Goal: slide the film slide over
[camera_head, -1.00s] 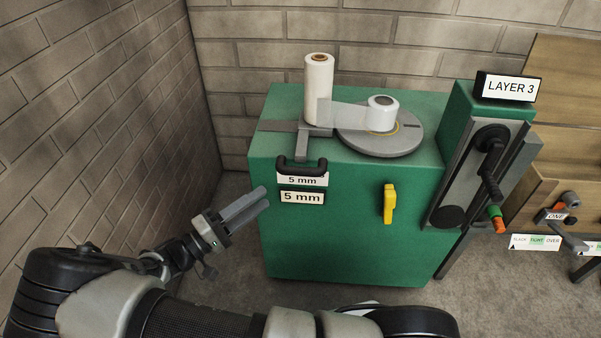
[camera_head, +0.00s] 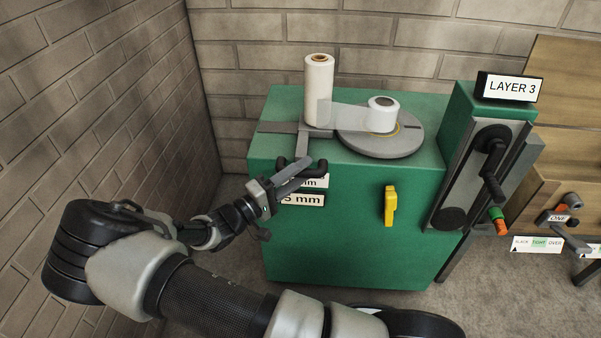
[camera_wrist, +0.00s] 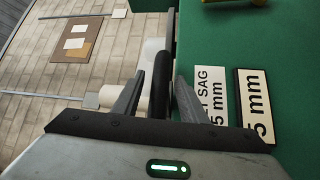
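The film slide is a grey bar (camera_head: 303,138) on top of the green machine (camera_head: 350,225), with a black handle (camera_head: 322,165) at its front edge. A tall white film roll (camera_head: 318,90) stands at the slide, and film runs from it to a small wrapped roll (camera_head: 382,113) on a grey turntable. My gripper (camera_head: 300,168) is at the handle and partly hides it. In the wrist view the black handle bar (camera_wrist: 161,80) lies between the two open fingers of my gripper (camera_wrist: 156,95), with gaps showing; I cannot tell any contact.
A "5 mm" label (camera_head: 303,199) is on the machine front below the handle, partly covered by my gripper. A yellow lever (camera_head: 390,204) is further right. A crank unit (camera_head: 470,180) under a "LAYER 3" sign (camera_head: 510,88) stands at the right. A brick wall is close on the left.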

